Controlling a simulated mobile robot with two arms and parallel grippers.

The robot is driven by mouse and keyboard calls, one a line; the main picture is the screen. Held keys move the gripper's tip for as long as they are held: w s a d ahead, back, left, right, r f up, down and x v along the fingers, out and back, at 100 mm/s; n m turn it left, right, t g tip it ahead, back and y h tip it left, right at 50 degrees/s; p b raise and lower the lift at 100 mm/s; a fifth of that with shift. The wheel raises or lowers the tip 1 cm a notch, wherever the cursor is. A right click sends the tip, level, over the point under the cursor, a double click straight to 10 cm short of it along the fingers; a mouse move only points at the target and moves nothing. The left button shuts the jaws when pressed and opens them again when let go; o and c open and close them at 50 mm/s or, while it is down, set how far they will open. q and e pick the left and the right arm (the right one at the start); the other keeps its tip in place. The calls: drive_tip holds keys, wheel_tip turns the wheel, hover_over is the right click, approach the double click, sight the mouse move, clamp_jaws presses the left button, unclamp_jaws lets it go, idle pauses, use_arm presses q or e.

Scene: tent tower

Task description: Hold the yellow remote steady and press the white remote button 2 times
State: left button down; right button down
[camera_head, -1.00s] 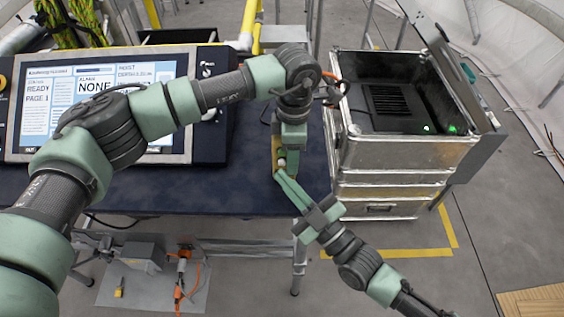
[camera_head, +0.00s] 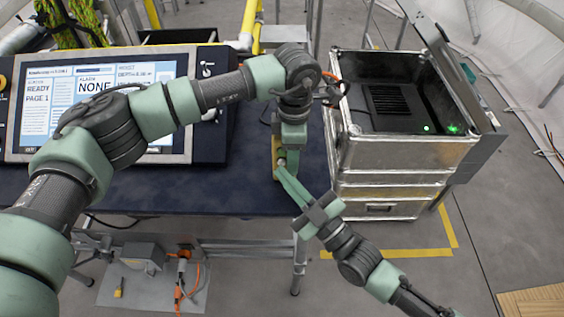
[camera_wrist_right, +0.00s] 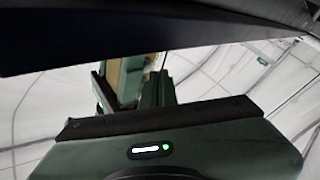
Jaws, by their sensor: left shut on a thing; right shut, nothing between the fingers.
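The yellow remote (camera_head: 275,158) is upright near the table's right edge in the head view, mostly hidden by my grippers. My left gripper (camera_head: 290,150) comes down from above and is shut on it. My right gripper (camera_head: 283,168) comes up from the lower right, shut with nothing between its fingers. Its tips are at the remote's face, over the spot of the white button, which they mostly cover. I cannot tell whether the button is pressed in. In the right wrist view a small tan patch (camera_wrist_right: 149,64) shows past the green and dark gripper parts; the button is not visible there.
The dark blue table (camera_head: 200,190) lies below my left arm. A control panel with a screen (camera_head: 45,105) stands at its left. An open metal case (camera_head: 400,150) stands close on the right.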

drive_tip(key=shift+w, duration=0.45)
idle(0.5)
drive_tip(key=shift+s, duration=3.4)
idle(0.7)
drive_tip(key=s, duration=0.3)
drive_tip(key=shift+s, duration=0.35)
drive_tip(key=shift+w, duration=0.15)
